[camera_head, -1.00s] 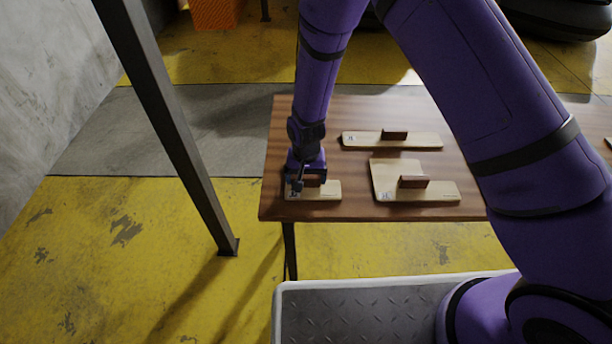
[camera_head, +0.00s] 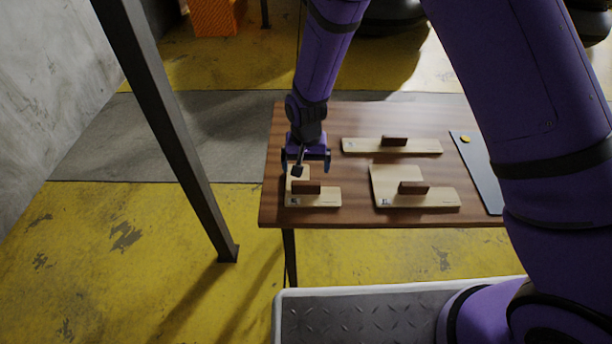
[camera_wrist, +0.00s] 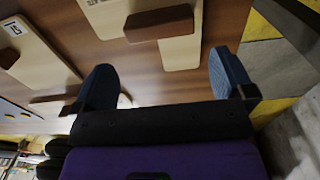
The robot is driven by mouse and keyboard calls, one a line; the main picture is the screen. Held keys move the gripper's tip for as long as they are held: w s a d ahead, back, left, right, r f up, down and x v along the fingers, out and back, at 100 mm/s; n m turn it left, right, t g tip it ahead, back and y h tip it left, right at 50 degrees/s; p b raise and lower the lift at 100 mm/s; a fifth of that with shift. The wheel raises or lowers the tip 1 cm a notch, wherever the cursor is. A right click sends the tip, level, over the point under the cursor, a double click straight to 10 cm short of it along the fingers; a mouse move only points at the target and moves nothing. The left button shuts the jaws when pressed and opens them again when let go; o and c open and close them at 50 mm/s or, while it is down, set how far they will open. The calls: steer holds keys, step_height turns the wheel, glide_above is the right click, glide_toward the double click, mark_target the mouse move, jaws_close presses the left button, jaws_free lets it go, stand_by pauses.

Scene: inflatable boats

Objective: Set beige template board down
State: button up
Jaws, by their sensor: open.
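A beige L-shaped template board (camera_head: 325,198) with a brown block handle (camera_head: 306,187) lies flat at the left end of the wooden table. My gripper (camera_head: 306,167) is open and empty, raised just above and behind that handle. In the wrist view, the open fingers of my gripper (camera_wrist: 166,78) stand well apart, with nothing between them. The board (camera_wrist: 181,52) and its handle (camera_wrist: 158,22) show beyond the fingers there, apart from them.
Two more beige boards with brown handles lie on the table: a long one (camera_head: 420,146) at the back and a stepped one (camera_head: 440,197) in front. A dark flat sheet (camera_head: 478,168) with a yellow item lies at right. A dark post (camera_head: 170,130) stands left of the table.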

steer(key=shift+r, duration=2.2)
step_height(320, 180, up, 14)
steer(key=t, duration=0.1)
glide_above(306, 181)
steer(key=d, duration=0.8)
steer(key=s+d+r+t+y, duration=0.1)
steer(key=s+d+r, duration=0.3)
steer(key=d+r, duration=0.5)
steer(key=s+d+r+t, duration=0.1)
steer(key=s+d+r, duration=0.3)
steer(key=s, duration=0.2)
steer(key=s+d+r+t, duration=0.1)
steer(key=s+d+r, duration=0.3)
steer(key=s, duration=0.3)
steer(key=s+d+r+t+h, duration=0.1)
steer(key=s+d+r, duration=0.3)
steer(key=s, duration=0.3)
steer(key=shift+s+r, duration=0.15)
steer(key=shift+r, duration=0.2)
